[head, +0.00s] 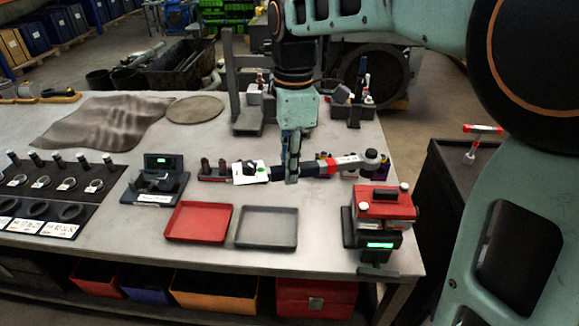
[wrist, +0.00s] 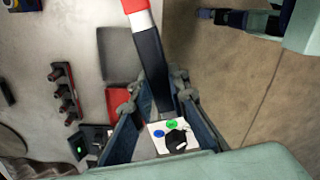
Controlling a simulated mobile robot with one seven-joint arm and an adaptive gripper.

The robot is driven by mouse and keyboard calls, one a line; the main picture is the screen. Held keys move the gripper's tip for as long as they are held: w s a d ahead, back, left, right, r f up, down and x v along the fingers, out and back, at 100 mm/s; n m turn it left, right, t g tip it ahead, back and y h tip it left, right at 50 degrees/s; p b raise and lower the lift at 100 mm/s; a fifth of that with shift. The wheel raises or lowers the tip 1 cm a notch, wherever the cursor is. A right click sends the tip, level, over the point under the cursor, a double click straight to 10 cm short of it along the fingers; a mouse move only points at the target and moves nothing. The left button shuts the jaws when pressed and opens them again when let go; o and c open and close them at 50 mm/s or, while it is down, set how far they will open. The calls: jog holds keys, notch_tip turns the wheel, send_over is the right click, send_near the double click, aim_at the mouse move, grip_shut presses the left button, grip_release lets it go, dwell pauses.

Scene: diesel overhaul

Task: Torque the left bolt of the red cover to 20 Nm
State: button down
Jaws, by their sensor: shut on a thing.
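My gripper (head: 292,172) is shut on the black handle of a torque wrench (head: 345,162) above the bench. The wrench lies roughly level, with its red band and round ratchet head (head: 371,157) to the right. In the wrist view my gripper (wrist: 157,98) has its fingers on both sides of the black handle (wrist: 149,58). The red cover (head: 385,204) sits on a dark fixture at the bench's front right corner. A pale bolt head (head: 364,210) shows at its left and another (head: 404,187) at its right. The wrench head is behind and above the cover, apart from it.
A red tray (head: 198,238) and a grey tray (head: 267,246) lie left of the fixture. A dark device with a green display (head: 157,161) stands further left. A dark cabinet (head: 455,205) stands right of the bench.

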jog(key=s+d+b, duration=0.1)
jog(key=s+d, duration=0.1)
jog(key=s, duration=0.4)
jog(key=shift+s+d+r, duration=0.15)
jog(key=shift+s+d, duration=0.05)
jog(key=shift+d, duration=0.05)
jog(key=shift+w, duration=0.1)
